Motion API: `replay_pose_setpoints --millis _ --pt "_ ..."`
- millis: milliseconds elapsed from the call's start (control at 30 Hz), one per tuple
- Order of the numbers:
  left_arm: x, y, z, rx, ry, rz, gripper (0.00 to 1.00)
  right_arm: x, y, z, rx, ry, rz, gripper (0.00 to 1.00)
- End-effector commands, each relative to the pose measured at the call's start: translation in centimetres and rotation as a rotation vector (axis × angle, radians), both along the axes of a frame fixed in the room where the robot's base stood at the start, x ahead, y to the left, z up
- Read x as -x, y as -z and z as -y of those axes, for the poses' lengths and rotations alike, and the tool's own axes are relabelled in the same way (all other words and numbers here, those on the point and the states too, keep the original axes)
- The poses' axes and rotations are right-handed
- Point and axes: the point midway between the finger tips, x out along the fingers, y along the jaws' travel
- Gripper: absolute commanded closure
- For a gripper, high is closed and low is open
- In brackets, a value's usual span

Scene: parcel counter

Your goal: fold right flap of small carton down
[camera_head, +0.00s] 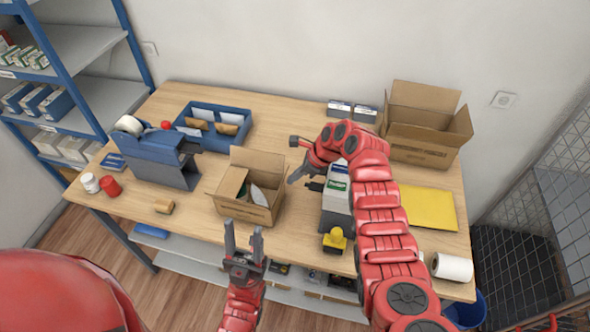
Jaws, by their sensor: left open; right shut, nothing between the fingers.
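The small carton (262,216) stands near the front middle of the table. Its back flap (258,160) stands up, and a brown panel at its left (233,183) slopes over part of the opening. Something pale and dark green (257,195) shows inside. The right flap is hard to make out beside my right gripper. My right gripper (293,179) is shut and empty, with its tips close to the carton's right edge; I cannot tell whether they touch. My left gripper (243,238) is open and empty, in front of the carton, fingers pointing towards it.
A larger open carton (420,155) stands at the back right. A grey device (335,210) and a yellow object (334,240) are right of the small carton. A blue tray (247,124), a tape dispenser (165,165) and a yellow envelope (428,207) lie around.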

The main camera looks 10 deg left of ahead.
Motion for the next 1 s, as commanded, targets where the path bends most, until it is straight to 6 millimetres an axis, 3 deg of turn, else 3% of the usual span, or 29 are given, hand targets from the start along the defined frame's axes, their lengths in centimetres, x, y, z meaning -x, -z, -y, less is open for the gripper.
replay_pose_setpoints --millis 33,200,367,600,667,867,1000 --pt "0.0 1.5 0.0 0.000 0.000 0.000 0.50 0.0 1.6 -0.1 0.000 -0.001 -0.002 1.00" --pt "0.0 4.3 0.0 0.000 0.000 0.000 0.50 0.1 4.1 -0.4 0.000 -0.002 -0.001 1.00" --pt "0.0 6.8 0.0 0.000 0.000 0.000 0.50 -0.1 2.8 -3.0 -0.003 -0.005 0.002 1.00" --pt "0.0 10.5 0.0 0.000 0.000 0.000 0.50 -0.2 3.0 -5.6 -0.002 -0.002 0.000 1.00" --pt "0.0 9.6 0.0 0.000 0.000 0.000 0.50 -0.1 2.6 -6.3 -0.002 -0.001 -0.005 1.00" --pt "0.0 11.5 0.0 0.000 0.000 0.000 0.50 -0.2 4.1 -7.8 -0.001 -0.002 -0.003 1.00" --pt "0.0 14.1 0.0 0.000 0.000 0.000 0.50 -0.3 5.1 -8.3 -0.003 -0.001 0.000 1.00"
